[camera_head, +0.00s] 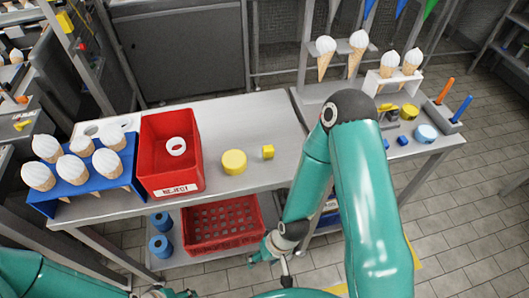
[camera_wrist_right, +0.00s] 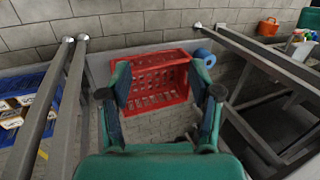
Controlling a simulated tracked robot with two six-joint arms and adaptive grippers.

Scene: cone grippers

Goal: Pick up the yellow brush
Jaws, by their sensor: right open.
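I cannot make out a yellow brush for certain in either view. A small yellow-and-black item (camera_head: 388,113) lies on the right table, partly behind my right arm; I cannot tell what it is. My right gripper (camera_head: 267,256) is low in front of the tables, near the lower shelf. In the right wrist view its two fingers (camera_wrist_right: 161,88) are spread with nothing between them, and a red crate shows beyond. My left arm comes in at the bottom left; its gripper (camera_head: 165,293) is mostly cut off by the frame edge.
A red reject bin (camera_head: 147,155), a yellow cylinder (camera_head: 234,162) and a yellow cube (camera_head: 267,152) are on the left table. A blue cone rack (camera_head: 45,203) stands at its left end. A red perforated crate (camera_head: 258,214) and blue rolls (camera_head: 160,246) are on the shelf below.

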